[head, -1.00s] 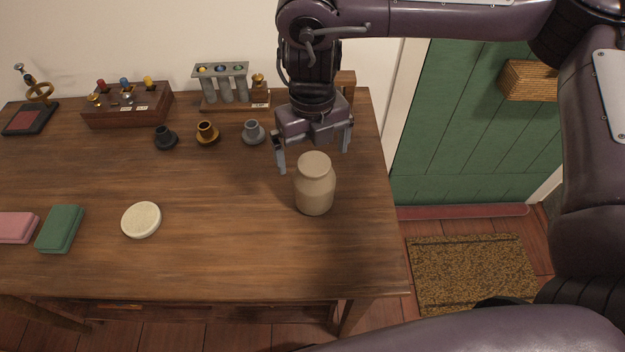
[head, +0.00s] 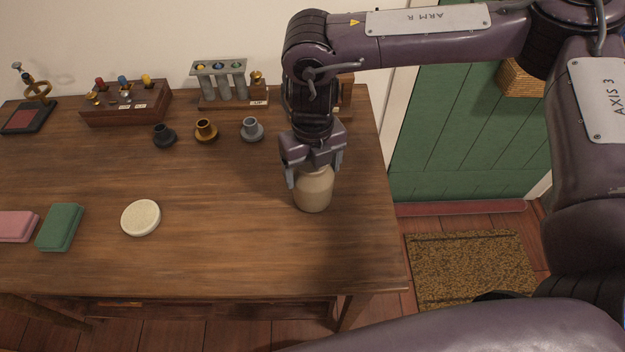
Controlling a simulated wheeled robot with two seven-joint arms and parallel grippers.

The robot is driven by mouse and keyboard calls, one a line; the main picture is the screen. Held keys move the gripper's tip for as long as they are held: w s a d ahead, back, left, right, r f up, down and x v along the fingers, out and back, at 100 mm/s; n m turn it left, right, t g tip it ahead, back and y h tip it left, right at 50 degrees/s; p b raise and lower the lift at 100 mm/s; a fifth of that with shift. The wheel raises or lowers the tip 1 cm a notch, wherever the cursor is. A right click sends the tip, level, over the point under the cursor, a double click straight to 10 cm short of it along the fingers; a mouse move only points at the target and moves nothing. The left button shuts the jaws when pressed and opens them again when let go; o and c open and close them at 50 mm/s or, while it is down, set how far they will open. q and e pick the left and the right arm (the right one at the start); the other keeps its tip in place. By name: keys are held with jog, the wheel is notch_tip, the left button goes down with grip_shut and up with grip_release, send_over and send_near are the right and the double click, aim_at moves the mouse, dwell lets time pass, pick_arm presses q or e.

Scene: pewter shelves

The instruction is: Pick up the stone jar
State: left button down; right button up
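The stone jar (head: 314,193) is a beige, rounded jar standing upright on the right part of the wooden table. My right gripper (head: 313,176) is directly above and around the jar's top, pointing down. Its fingers are apart, one on the left and one on the right of the jar's neck. The jar's mouth and neck are hidden by the gripper. I cannot tell whether the fingers touch the jar. My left gripper is not in the view.
A round cream disc (head: 141,218), a green case (head: 60,228) and a pink case (head: 16,226) lie on the table (head: 220,255). Three small cups, the nearest a grey one (head: 252,130), stand behind. A tube rack (head: 229,99) and wooden box (head: 126,112) line the back.

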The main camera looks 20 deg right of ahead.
jog(key=c, duration=0.5)
jog(key=shift+w+r, duration=0.1)
jog(key=shift+r, duration=0.1)
